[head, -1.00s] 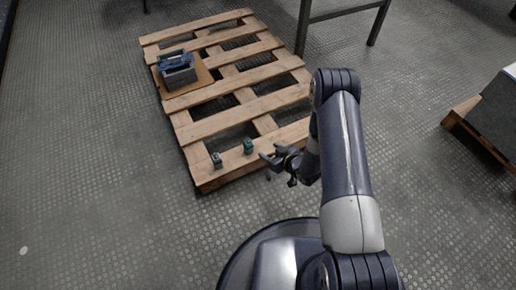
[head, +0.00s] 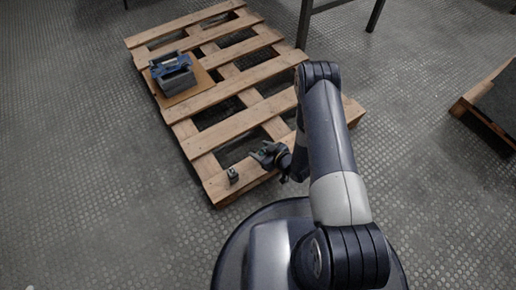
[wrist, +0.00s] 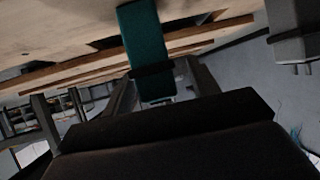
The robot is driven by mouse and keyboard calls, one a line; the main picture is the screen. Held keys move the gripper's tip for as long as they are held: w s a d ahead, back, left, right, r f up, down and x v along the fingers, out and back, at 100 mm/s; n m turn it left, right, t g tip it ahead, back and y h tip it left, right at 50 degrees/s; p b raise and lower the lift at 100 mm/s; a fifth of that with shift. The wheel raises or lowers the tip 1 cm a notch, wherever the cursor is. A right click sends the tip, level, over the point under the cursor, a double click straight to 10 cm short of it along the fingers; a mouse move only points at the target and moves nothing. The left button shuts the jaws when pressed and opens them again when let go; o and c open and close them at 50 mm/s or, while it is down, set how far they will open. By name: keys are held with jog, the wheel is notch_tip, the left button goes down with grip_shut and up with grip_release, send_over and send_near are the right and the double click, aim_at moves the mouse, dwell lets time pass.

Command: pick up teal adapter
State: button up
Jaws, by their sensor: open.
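The teal adapter (wrist: 145,45) shows in the wrist view as a tall teal block with a dark band, standing on the pallet's wood. It lies between the two fingers of my gripper (wrist: 160,88), which is open around its upper part. I cannot tell whether either finger touches it.
A small grey fitting (head: 232,175) stands on the wooden pallet (head: 225,129), left of my gripper; a grey part (wrist: 292,30) shows at the wrist view's right. A grey and blue unit (head: 174,73) sits on a brown board at the far left.

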jog(key=shift+f, duration=0.1)
jog(key=c, duration=1.1)
jog(key=shift+r, duration=0.2)
